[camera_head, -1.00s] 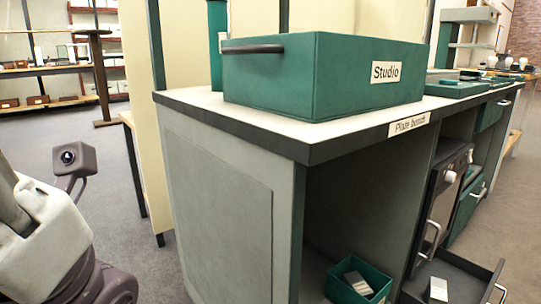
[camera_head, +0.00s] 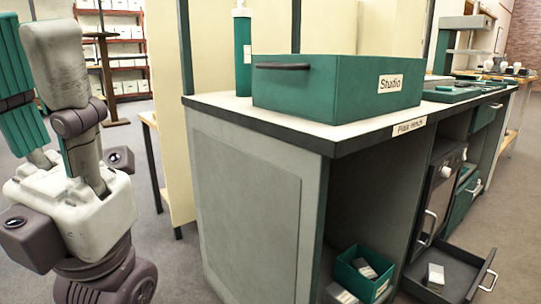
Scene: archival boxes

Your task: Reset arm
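The task names an arm. Pale and dark robot links and a wheeled body (camera_head: 82,215) stand at the left edge of the head view, with upright pale and green links above. I cannot make out gripper fingers on them, and neither of my grippers can be identified. No gripper is seen touching the bench or anything on it.
A grey bench (camera_head: 240,190) labelled "Plate bench" fills the middle. A green "Studio" box (camera_head: 300,92) sits on top. A small green bin (camera_head: 345,274) is on the lower shelf. A drawer (camera_head: 460,268) is pulled out at lower right. Floor shows between the robot parts and bench.

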